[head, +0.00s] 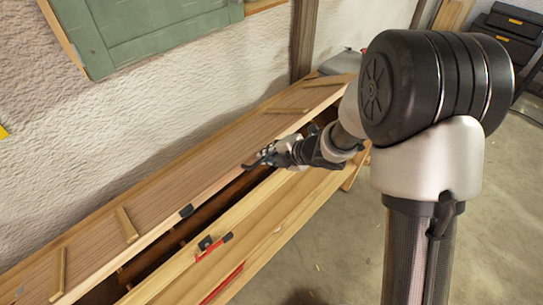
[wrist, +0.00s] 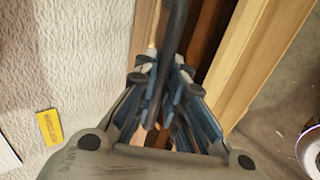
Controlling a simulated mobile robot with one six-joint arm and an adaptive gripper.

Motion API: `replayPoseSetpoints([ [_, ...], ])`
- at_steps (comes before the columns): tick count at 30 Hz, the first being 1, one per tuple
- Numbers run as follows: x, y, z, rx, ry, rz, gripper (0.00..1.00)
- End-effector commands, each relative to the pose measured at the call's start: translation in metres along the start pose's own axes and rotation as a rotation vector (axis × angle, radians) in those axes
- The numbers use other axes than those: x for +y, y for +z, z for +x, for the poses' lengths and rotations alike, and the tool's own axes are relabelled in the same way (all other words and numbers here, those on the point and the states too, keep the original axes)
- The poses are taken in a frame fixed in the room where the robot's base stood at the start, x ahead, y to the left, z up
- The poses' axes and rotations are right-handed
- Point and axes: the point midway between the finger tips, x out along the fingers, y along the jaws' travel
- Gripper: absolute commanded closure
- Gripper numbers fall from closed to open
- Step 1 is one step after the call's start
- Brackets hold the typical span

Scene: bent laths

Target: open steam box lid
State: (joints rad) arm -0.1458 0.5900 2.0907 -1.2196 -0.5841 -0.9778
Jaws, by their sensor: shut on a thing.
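The steam box (head: 240,235) is a long wooden box beside the wall. Its lid (head: 165,190) is a long board with cross battens, raised along the front edge so that a dark gap shows the inside. My gripper (head: 265,158) is at the lid's front edge, around the middle of its length. In the wrist view my gripper (wrist: 160,75) is shut on a dark curved handle (wrist: 176,35), which passes between the fingers. In the head view the handle is mostly hidden by the gripper.
A red latch (head: 214,247) sits on the box front, with a black catch (head: 186,211) on the lid edge. The rough white wall (head: 160,110) stands close behind, with a green shutter (head: 150,25). Concrete floor (head: 330,235) is open in front. Black cases (head: 508,35) stand at the far right.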

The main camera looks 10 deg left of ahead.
Motion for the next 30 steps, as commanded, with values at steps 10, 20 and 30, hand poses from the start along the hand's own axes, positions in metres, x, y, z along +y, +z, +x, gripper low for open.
replayPoseSetpoints([
  [10,0.06,0.0,-0.011,-0.001,0.005,0.0,1.0],
  [20,0.085,0.0,-0.01,-0.001,0.005,-0.001,1.0],
  [30,0.135,0.0,-0.003,0.0,0.004,-0.001,1.0],
])
